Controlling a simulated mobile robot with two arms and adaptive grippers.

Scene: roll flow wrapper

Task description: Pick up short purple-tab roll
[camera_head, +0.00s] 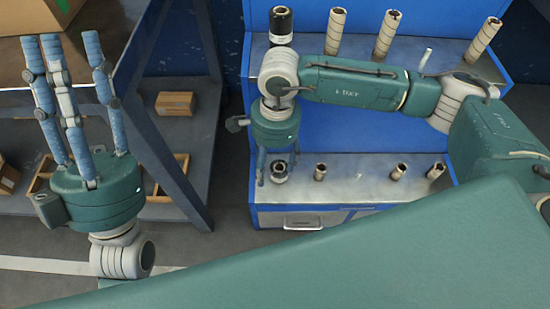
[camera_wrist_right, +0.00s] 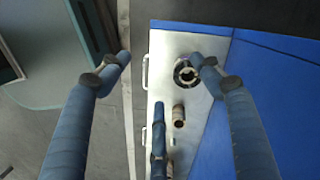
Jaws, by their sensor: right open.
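Several short rolls stand upright on the lower metal shelf (camera_head: 340,190). A wider ring-ended one (camera_head: 279,174) is at the left, then a small tan roll (camera_head: 320,172) and two more (camera_head: 398,171) (camera_head: 435,171) to the right. My right gripper (camera_head: 274,168) points down over the wide one, fingers spread and empty. In the right wrist view that wide roll (camera_wrist_right: 186,72) lies close beside the right fingertip, with a small roll (camera_wrist_right: 178,115) nearby. My left gripper (camera_head: 70,48) is open, empty and points up at the left.
On the upper shelf (camera_head: 350,48) stand a wide black-topped roll (camera_head: 281,25) and taller tan rolls (camera_head: 336,30) (camera_head: 387,32) (camera_head: 484,36). The blue cabinet panel (camera_head: 345,125) rises behind the lower shelf. A dark rack (camera_head: 170,125) with brown boxes (camera_head: 175,103) stands at the left.

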